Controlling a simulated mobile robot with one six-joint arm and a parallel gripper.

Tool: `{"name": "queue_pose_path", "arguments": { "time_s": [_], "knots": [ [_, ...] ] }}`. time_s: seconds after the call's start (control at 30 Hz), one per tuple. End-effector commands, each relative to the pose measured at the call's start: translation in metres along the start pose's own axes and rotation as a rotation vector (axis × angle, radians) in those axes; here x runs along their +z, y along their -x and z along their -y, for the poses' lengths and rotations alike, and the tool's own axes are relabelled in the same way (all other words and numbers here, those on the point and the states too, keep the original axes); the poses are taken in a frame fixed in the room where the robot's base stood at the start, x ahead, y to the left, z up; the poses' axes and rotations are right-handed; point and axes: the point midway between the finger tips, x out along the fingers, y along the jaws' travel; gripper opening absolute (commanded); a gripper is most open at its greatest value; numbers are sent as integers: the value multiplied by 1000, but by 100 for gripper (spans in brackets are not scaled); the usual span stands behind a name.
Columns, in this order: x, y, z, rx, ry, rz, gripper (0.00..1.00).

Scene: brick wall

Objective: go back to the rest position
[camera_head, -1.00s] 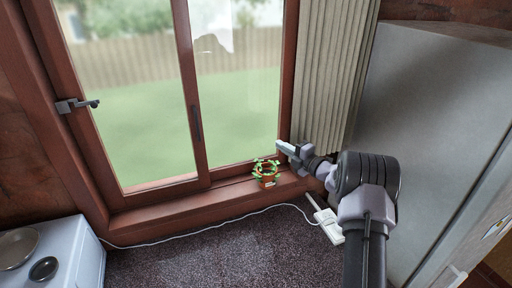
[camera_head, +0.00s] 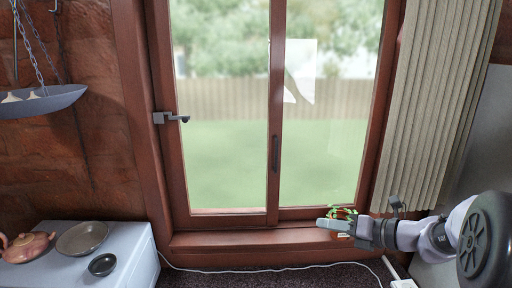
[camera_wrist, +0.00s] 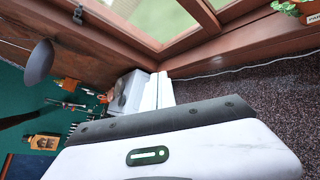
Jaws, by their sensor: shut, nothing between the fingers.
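My gripper (camera_head: 328,223) is at the lower right of the head view, in front of the window sill. It points left and its fingers look shut and empty. The wrist view shows its pale fingers (camera_wrist: 158,92) close together beyond the white gripper body. A small green plant (camera_head: 343,212) on the window sill is partly hidden behind my gripper. The plant also shows at the upper right corner of the wrist view (camera_wrist: 288,8), clear of the fingers.
A window (camera_head: 225,130) with a brown frame stands ahead, with a pleated curtain (camera_head: 435,100) at right. A white counter (camera_head: 125,245) at lower left holds a plate (camera_head: 82,238), a dark bowl (camera_head: 102,265) and a teapot (camera_head: 25,246). A hanging scale pan (camera_head: 45,102) is at left. A white cable (camera_head: 270,270) runs below the sill.

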Motion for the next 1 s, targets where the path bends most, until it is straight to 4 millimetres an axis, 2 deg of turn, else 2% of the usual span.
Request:
{"name": "queue_pose_path", "arguments": {
  "time_s": [0.03, 0.07, 0.1, 0.17, 0.2, 0.27, 0.3, 0.4, 0.43, 0.5, 0.63, 0.73, 1.0],
  "knots": [
    [-40, -14, -18, 2, 187, -90, 0],
    [-62, -17, -32, 6, 318, -153, 0],
    [-92, -19, -50, 15, 502, -236, 0],
    [-140, -18, -71, 39, 790, -357, 0],
    [-174, -14, -81, 62, 994, -437, 0],
    [-225, -3, -90, 107, 1316, -555, 0],
    [-257, 6, -91, 142, 1532, -631, 0],
    [-320, 29, -82, 235, 2021, -793, 0],
    [-334, 36, -78, 260, 2147, -835, 0],
    [-357, 48, -69, 313, 2386, -914, 0],
    [-375, 61, -60, 371, 2634, -1003, 0],
    [-376, 64, -59, 384, 2682, -1023, 0],
    [-374, 65, -60, 383, 2677, -1022, 0]
  ]
}}
